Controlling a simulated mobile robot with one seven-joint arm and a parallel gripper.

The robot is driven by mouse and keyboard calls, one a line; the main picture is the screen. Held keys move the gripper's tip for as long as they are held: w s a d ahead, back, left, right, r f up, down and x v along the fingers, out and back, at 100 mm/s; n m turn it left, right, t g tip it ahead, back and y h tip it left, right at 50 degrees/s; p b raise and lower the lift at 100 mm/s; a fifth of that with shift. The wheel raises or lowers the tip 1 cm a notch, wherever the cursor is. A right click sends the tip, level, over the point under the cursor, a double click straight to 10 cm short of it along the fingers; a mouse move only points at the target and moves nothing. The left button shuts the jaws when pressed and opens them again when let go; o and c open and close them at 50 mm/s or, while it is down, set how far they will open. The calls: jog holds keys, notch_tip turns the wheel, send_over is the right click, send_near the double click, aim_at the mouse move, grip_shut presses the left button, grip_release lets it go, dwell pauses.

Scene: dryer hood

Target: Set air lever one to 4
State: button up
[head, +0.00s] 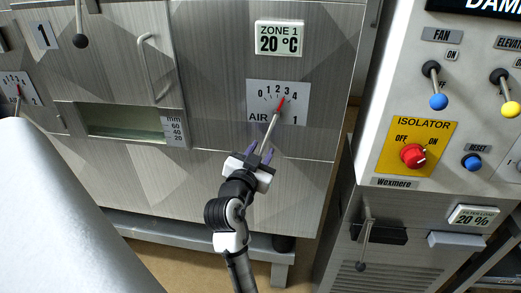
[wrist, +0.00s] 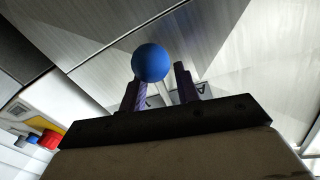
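The AIR 1 plate (head: 297,108) is on the grey panel in the head view, with a scale from 0 to 4. The red tip of air lever one (head: 272,128) points near 3, short of 4. Its rod runs down to my gripper (head: 259,152), which hides its lower end. In the wrist view, a blue ball (wrist: 150,62), apparently the lever's knob, is at the fingertips, overlapping the left finger. My gripper (wrist: 163,85) has its purple fingers apart, with a gap by the right finger. Contact with the ball cannot be told.
A ZONE 1 display (head: 279,38) reads 20 °C above the plate. At the right, a control cabinet carries a blue-knobbed fan lever (head: 438,101) and a red isolator knob (head: 412,156). A door handle (head: 156,70) is to the left. A large pale cylinder (head: 60,235) fills the lower left.

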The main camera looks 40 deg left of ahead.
grip_shut()
dwell(0.4)
jog(key=shift+s+a+r+m+b, duration=0.15)
jog(key=shift+a+m+b, duration=0.15)
jog(key=shift+m+b, duration=0.15)
jog(key=shift+s+a+r+m+b, duration=0.1)
jog(key=shift+s+a+m+b, duration=0.05)
jog(key=shift+a+m+b, duration=0.25)
jog(key=shift+s+a+r+m+g, duration=0.4)
jog(key=shift+a+r+m, duration=0.2)
jog(key=shift+m, duration=0.55)
grip_release()
jog(key=shift+b, duration=0.3)
